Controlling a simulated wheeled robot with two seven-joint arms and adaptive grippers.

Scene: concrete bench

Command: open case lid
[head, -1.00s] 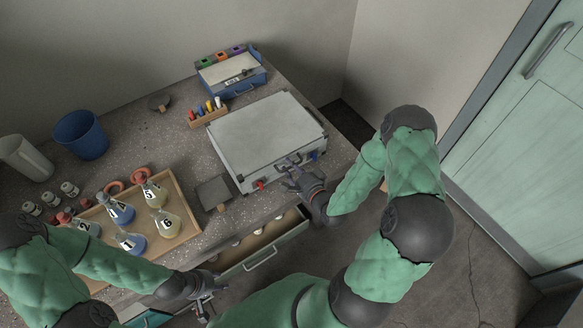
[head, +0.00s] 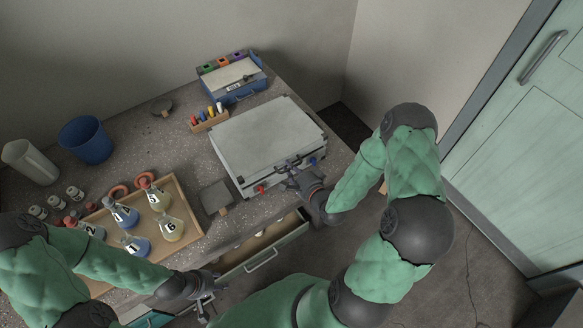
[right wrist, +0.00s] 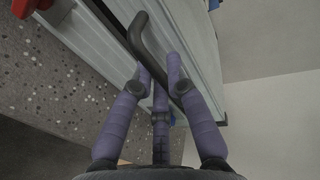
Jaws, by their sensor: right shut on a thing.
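The grey-white case (head: 265,140) lies on the bench with its lid flat and closed. Its front has a red latch (head: 260,189) on the left, a blue latch (head: 313,162) on the right and a dark handle between them. My right gripper (head: 297,177) is at the middle of that front. In the right wrist view its purple-grey fingers (right wrist: 158,72) are shut on the dark handle (right wrist: 143,38), one on each side. The red latch also shows there at the top left (right wrist: 24,8). My left gripper (head: 205,297) is low, near the open drawer, away from the case; its fingers are unclear.
A wooden tray (head: 185,240) with several flasks stands left of the case, with a dark flat pad (head: 216,196) between. A marker holder (head: 210,122) and a blue box (head: 240,92) stand behind. An open drawer (head: 268,243) juts out below the bench front.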

